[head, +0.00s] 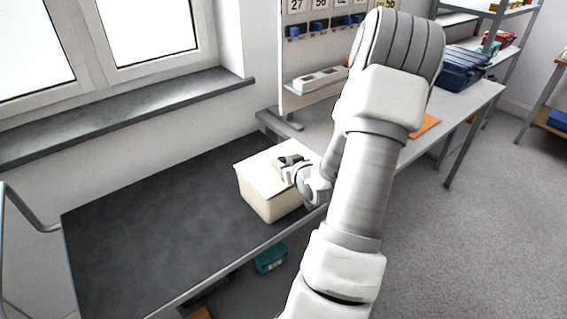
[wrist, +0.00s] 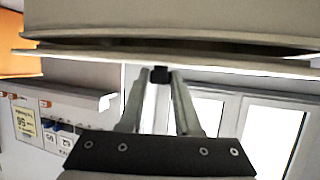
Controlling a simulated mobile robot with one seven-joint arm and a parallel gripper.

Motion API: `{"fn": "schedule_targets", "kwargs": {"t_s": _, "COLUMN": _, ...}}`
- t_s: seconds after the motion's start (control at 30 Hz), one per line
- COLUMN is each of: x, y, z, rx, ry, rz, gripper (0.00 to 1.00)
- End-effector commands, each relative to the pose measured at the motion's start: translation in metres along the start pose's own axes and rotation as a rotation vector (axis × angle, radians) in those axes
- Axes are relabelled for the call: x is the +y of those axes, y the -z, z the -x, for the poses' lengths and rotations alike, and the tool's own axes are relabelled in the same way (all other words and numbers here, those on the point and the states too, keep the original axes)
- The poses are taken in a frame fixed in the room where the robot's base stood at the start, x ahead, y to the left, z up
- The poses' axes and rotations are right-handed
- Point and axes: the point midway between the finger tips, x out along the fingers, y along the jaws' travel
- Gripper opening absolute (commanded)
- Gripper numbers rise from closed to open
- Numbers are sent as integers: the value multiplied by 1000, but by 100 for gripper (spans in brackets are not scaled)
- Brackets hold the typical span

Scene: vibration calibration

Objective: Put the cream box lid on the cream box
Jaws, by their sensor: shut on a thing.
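The cream box (head: 268,203) stands on the dark tabletop near its right end. The cream box lid (head: 258,172) lies over the box's top in the head view. In the wrist view, which is upside down, the lid's edge (wrist: 230,63) runs along the cream box's wall (wrist: 180,17), with a thin dark gap between them. Whether the lid is fully seated cannot be told. My gripper (head: 288,163) is over the lid; in the wrist view its fingertips (wrist: 160,75) meet at the lid. It is shut on the lid; the exact grip point is partly hidden.
The dark table (head: 150,225) is clear left of the box. A window sill (head: 120,110) runs behind. A workbench (head: 480,97) with a dark blue case (head: 462,68) and an orange sheet (head: 426,125) stands right. A teal container (head: 271,258) is below the table's front edge.

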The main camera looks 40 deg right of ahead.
Motion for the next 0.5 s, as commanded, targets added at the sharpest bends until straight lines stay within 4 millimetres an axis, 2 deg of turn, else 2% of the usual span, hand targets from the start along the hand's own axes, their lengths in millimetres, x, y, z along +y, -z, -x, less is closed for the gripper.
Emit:
{"fn": "schedule_targets", "kwargs": {"t_s": 0.17, "x": 0, "y": 1, "z": 0, "rx": 2, "ry": 0, "rz": 1, "gripper": 0}}
{"fn": "schedule_targets", "kwargs": {"t_s": 0.5, "x": 0, "y": -9, "z": -4, "rx": 2, "ry": 1, "rz": 1, "gripper": 0}}
